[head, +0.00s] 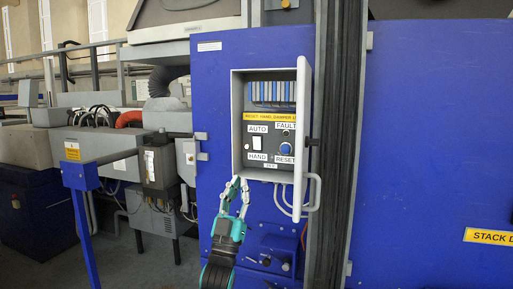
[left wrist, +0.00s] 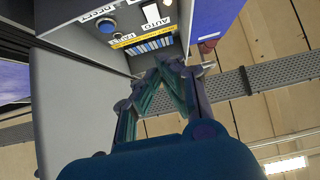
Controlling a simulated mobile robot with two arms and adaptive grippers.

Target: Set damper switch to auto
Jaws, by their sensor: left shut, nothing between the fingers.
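The damper switch (head: 257,143) is a white rocker on the dark panel of an open grey control box (head: 236,110), between the AUTO label above and the HAND label below. It also shows near the top of the left wrist view (left wrist: 152,13). Its rocker position is too small to tell. My left gripper (head: 237,182) is shut and empty, its fingertips by the lower left edge of the box, below the switch. In the left wrist view, its fingers meet (left wrist: 168,62) apart from the switch in the picture. My right gripper is not in view.
The box's open door (head: 304,140) stands out on the right. Right of the switch are a FAULT lamp (head: 286,134) and a blue RESET button (head: 286,150). Cable loops (head: 283,202) hang below the box.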

